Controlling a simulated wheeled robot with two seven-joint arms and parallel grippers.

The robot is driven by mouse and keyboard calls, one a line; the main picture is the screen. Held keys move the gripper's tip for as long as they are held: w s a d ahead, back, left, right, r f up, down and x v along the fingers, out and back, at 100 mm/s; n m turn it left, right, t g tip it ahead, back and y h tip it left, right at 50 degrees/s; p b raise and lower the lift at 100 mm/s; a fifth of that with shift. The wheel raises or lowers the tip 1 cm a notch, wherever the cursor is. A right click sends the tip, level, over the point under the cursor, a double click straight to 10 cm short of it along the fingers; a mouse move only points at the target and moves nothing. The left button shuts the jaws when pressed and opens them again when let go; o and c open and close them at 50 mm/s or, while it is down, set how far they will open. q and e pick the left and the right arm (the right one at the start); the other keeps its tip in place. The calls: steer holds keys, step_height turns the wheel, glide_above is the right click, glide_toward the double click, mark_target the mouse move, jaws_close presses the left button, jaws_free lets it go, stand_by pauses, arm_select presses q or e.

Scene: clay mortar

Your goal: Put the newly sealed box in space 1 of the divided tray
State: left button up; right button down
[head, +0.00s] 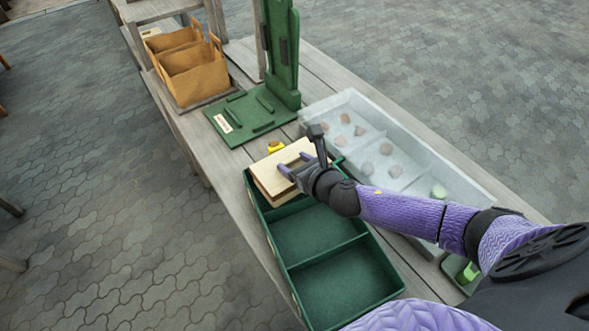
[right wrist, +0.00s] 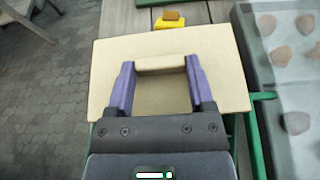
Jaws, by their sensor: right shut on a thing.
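The sealed box (head: 268,180) has a flat cream lid and brown sides. It is over the far compartment of the green divided tray (head: 326,252); I cannot tell whether it touches the tray floor. My right gripper (head: 291,166) is shut on the raised cream bar on the lid. In the right wrist view the lid (right wrist: 110,75) lies wide beneath the gripper (right wrist: 160,68), with a finger at each end of the bar. The middle and near compartments of the tray look empty. The box hides most of the far compartment. My left gripper is not in view.
A grey divided bin (head: 405,140) with several clay-coloured lumps stands right of the tray. A green hinged press board (head: 250,115) and a small yellow item (head: 275,147) are beyond the box. A tan carrier (head: 190,68) stands at the bench's far end.

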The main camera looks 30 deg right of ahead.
steer(key=shift+r, duration=0.15)
steer(key=shift+f, duration=0.3)
jaws_free()
steer(key=shift+r, duration=0.1)
steer(key=p+v, duration=0.3)
steer(key=v, duration=0.9)
steer(key=shift+r, duration=0.1)
